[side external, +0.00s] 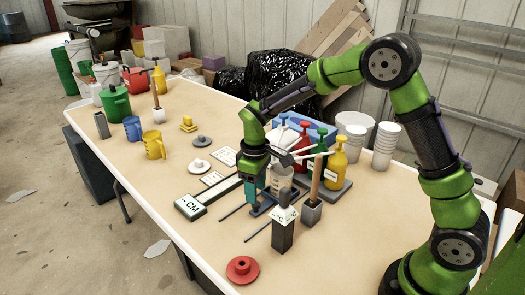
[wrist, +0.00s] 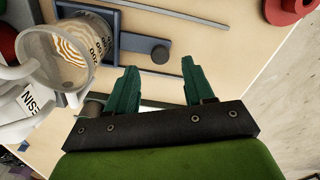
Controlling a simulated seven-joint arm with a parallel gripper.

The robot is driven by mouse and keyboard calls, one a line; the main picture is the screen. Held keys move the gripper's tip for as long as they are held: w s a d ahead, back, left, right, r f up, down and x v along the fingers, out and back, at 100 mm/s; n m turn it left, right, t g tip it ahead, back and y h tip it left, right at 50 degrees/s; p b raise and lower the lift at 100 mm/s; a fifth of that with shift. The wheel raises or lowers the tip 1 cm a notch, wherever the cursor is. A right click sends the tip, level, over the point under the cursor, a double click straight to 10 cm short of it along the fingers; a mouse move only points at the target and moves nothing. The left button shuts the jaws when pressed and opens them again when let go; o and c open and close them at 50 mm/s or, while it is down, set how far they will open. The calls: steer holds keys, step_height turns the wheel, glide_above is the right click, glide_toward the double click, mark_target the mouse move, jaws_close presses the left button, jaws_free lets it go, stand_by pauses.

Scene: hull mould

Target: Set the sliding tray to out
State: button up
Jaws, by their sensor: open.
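The sliding tray (wrist: 84,17) is a blue-grey plate between two thin dark rails (wrist: 182,13) in the wrist view. A short arm runs from it to a round dark knob (wrist: 159,54). A clear graduated cup (wrist: 68,58) stands on or over the tray; I cannot tell which. In the side view the tray (side external: 262,209) is partly hidden by my gripper and the cup (side external: 279,177). My gripper (wrist: 158,64) points down, open, with its teal fingertips on either side of the knob in the picture. Contact cannot be told. It also shows in the side view (side external: 251,197).
A dark block (side external: 283,234) labelled °C and a holder with a wooden handle (side external: 312,212) stand close right of the tray. A CM scale (side external: 193,206) lies left. Pump bottles (side external: 336,160) stand behind. A red disc (side external: 242,269) lies near the front edge.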

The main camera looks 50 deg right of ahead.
mark_target(272, 197)
steer(key=shift+f, duration=2.15)
steer(key=shift+c, duration=0.4)
jaws_close()
